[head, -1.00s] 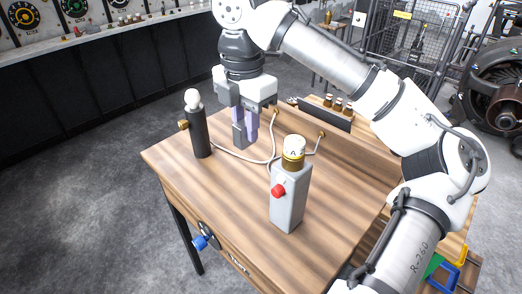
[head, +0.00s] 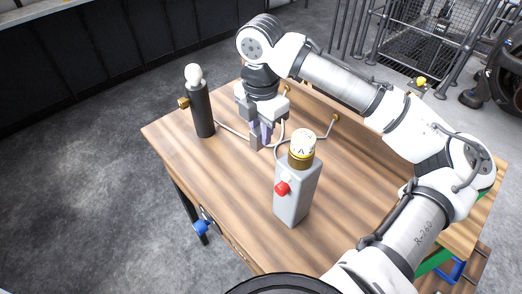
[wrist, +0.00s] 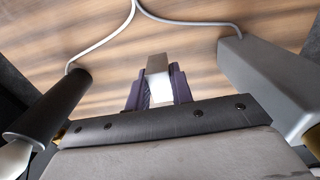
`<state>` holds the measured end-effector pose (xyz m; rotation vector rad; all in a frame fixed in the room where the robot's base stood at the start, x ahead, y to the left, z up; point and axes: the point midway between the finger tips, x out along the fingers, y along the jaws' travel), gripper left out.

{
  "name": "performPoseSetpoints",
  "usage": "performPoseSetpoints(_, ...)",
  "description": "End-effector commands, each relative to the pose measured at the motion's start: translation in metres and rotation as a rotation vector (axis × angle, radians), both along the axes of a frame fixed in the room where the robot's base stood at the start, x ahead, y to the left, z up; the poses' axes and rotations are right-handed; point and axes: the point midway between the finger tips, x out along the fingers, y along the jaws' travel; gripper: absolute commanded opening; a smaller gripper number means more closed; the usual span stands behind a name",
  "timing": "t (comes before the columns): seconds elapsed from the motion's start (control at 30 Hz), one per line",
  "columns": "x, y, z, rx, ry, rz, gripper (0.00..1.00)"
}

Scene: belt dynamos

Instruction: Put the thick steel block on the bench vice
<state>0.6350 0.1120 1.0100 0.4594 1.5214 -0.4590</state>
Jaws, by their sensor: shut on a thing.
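My gripper (head: 262,134) is shut on a grey steel block (head: 256,143) above the wooden tabletop. In the wrist view the block (wrist: 158,82) sits between my purple fingers (wrist: 178,86), its near end brightly lit. In the head view the fingers partly hide it, and I cannot tell whether its lower end touches the wood. I cannot make out a bench vice for certain in either view.
A black post with a white knob (head: 201,110) stands left of my gripper. A grey box with a red button and white dial (head: 292,190) stands close on the right. White cables cross the wooden tabletop (head: 225,175). A blue handle (head: 202,227) juts from the front edge.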

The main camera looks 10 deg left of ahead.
Motion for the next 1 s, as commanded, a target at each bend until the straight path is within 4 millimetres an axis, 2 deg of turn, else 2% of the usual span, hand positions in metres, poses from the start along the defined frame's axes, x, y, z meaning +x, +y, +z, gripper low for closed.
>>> performPoseSetpoints(0.13,0.000,0.000,-0.028,-0.001,0.001,0.000,0.00)
performPoseSetpoints(0.37,0.000,0.000,-0.049,0.000,0.000,-0.001,0.00)
performPoseSetpoints(0.53,0.000,0.000,-0.073,-0.001,0.000,-0.001,0.00)
performPoseSetpoints(0.63,0.000,0.000,-0.080,0.000,-0.001,-0.001,0.00)
performPoseSetpoints(1.0,0.000,0.001,-0.085,0.002,0.000,0.000,0.00)
